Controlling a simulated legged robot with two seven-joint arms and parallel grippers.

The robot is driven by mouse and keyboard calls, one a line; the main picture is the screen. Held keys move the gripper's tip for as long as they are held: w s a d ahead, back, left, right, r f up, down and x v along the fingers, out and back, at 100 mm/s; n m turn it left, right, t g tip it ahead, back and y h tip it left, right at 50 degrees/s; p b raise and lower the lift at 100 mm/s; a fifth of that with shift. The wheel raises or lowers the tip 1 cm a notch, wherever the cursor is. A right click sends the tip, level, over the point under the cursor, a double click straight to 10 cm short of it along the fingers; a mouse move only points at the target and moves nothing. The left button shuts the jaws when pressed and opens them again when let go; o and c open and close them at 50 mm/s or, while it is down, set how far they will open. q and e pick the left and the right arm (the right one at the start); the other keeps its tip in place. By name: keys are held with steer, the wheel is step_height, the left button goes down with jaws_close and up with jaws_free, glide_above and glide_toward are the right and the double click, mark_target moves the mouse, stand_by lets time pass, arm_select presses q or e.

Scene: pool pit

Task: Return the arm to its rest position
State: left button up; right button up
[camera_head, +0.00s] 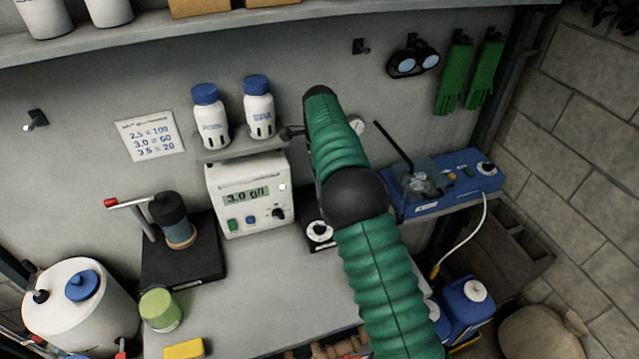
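My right arm, in a green ribbed sleeve with a black elbow, reaches up from the bottom right of the centre in the head view. It is raised in front of the bench and the back wall. A small dark part at its far end, by the bottle shelf, looks like my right gripper (291,132). It is small and partly hidden by the sleeve, so I cannot tell whether its fingers are open or shut. I see nothing held there. My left arm and gripper are not in view.
Two blue-capped bottles (259,107) stand on a small shelf above a white meter (250,195) reading 3.0 g/l. A blue device (455,190) sits right of my arm. A black stand (180,262) and green-lidded jar (160,309) are left. The grey bench middle (270,285) is clear.

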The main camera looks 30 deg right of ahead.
steer(key=shift+r, duration=0.3)
steer(key=s+a+f+n+t, duration=0.1)
steer(key=s+a+f+n, duration=0.3)
steer(key=s+a+n, duration=0.4)
steer(key=s+a+f+n+t, duration=0.1)
steer(key=s+a+f+n, duration=0.3)
steer(key=s+a+n, duration=0.5)
steer(key=s+n, duration=0.5)
steer(key=s, duration=0.2)
steer(key=shift+s+n+t, duration=0.3)
steer(key=shift+n, duration=0.1)
steer(key=shift+a, duration=0.1)
